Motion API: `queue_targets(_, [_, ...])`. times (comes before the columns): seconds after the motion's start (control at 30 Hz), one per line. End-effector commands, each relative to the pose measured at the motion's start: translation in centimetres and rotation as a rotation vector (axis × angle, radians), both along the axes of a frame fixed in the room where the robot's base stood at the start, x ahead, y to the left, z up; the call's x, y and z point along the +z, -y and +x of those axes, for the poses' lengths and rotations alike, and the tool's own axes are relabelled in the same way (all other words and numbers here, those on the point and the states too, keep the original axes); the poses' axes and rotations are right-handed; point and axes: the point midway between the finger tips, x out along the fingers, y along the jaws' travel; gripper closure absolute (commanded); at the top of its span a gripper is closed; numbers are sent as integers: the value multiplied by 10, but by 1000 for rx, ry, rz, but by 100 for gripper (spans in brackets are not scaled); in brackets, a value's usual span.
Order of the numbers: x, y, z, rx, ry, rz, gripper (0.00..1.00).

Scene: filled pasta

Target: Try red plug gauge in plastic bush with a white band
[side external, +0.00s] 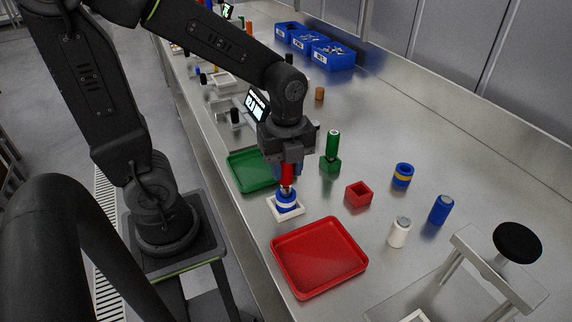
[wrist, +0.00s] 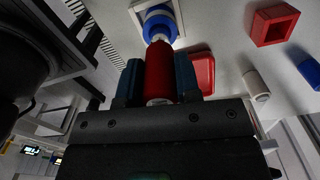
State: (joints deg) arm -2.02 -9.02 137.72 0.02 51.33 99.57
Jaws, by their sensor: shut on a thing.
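My gripper (side external: 288,166) is shut on the red plug gauge (side external: 287,174), which hangs upright with its metal end down. The gauge also fills the middle of the wrist view (wrist: 158,75), between the two fingers. The blue plastic bush with a white band (side external: 287,198) stands in a white square holder (side external: 272,204) directly below the gauge. In the wrist view, the gauge's metal end meets the blue bush (wrist: 150,14) near its centre. I cannot tell how far the tip is in the bore, as the gauge hides it.
A red tray (side external: 319,262) lies in front and a green tray (side external: 245,170) behind. To the right are an empty red square holder (side external: 358,194), a green gauge in a green block (side external: 331,152), a yellow-banded blue bush (side external: 402,175), a blue cylinder (side external: 440,209) and a white cylinder (side external: 399,233).

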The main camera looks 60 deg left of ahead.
Motion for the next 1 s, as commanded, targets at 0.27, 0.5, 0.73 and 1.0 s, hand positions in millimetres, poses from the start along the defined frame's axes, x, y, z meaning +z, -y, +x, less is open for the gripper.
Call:
queue_targets(0.27, [0,0,0,0,1,0,99])
queue_targets(0.5, [9,0,1,0,3,1,99])
queue_targets(0.73, [20,0,1,0,3,1,99])
queue_targets(1.0, [33,0,1,0,2,0,99])
